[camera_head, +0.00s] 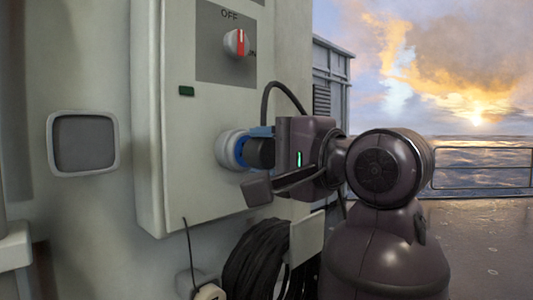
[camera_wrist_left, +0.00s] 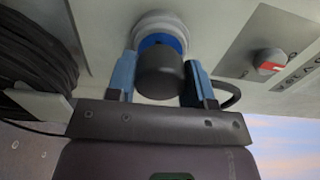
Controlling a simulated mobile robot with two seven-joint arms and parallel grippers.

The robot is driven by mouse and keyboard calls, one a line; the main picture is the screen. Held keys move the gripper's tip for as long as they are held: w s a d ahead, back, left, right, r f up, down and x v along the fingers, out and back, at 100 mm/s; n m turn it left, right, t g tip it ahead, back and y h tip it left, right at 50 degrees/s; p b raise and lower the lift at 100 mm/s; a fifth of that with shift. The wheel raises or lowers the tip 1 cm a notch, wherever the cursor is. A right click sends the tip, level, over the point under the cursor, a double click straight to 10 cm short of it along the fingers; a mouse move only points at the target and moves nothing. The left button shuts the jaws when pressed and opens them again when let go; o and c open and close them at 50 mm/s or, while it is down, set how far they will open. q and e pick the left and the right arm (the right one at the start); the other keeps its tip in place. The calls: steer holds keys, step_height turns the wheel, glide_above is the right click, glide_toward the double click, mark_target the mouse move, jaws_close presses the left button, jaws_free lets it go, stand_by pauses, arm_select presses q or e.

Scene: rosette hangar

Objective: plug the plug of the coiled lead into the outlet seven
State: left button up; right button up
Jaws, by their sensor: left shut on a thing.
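The outlet (camera_head: 228,148) is a white round socket with a blue ring on the front of a pale cabinet. The plug (camera_head: 262,153) is a dark cylinder lined up against the blue ring; how deep it sits I cannot tell. In the left wrist view the plug (camera_wrist_left: 160,75) is between the blue finger pads, in front of the outlet (camera_wrist_left: 163,24). My left gripper (camera_head: 264,140) is shut on the plug. A black lead (camera_head: 283,88) arches up behind the gripper. A dark coil (camera_head: 257,262) hangs below the cabinet. My right gripper is not in view.
A rotary switch (camera_head: 236,43) with a red mark, labelled OFF, is above the outlet, and it also shows in the wrist view (camera_wrist_left: 270,62). A grey framed panel (camera_head: 83,143) is at left. Open deck lies at right.

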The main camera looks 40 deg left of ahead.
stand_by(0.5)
arm_select(q)
steer(key=shift+a, duration=0.55)
steer(key=o, duration=1.3)
steer(key=shift+c, duration=0.2)
